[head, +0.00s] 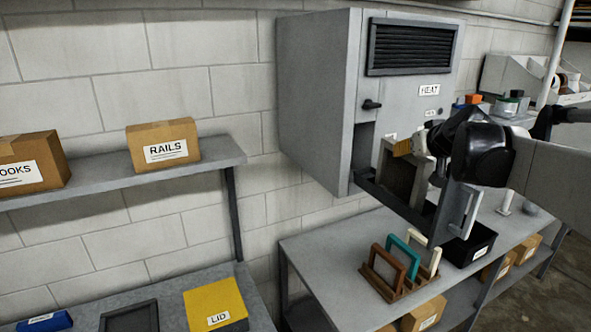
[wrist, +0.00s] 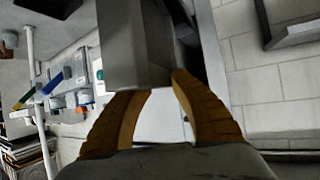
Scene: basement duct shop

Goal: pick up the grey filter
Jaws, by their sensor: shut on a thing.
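The grey filter (head: 398,178) is a flat, dark-faced panel with a light frame. It stands roughly upright at the low opening of the grey heater cabinet (head: 318,100); I cannot tell how much of it is still inside. My gripper (head: 408,147) is shut on its upper edge with tan fingers. In the wrist view the filter (wrist: 133,45) appears as a grey block between the tips of my gripper (wrist: 150,85). My wrist hides part of the opening and the cabinet's right side.
A grey panel, perhaps an open door (head: 456,212), hangs right of the filter. Below, a bench (head: 325,250) carries a rack with brown, teal and cream frames (head: 388,268) and a black bin (head: 468,245). A shelf with a RAILS box (head: 163,143) is at left.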

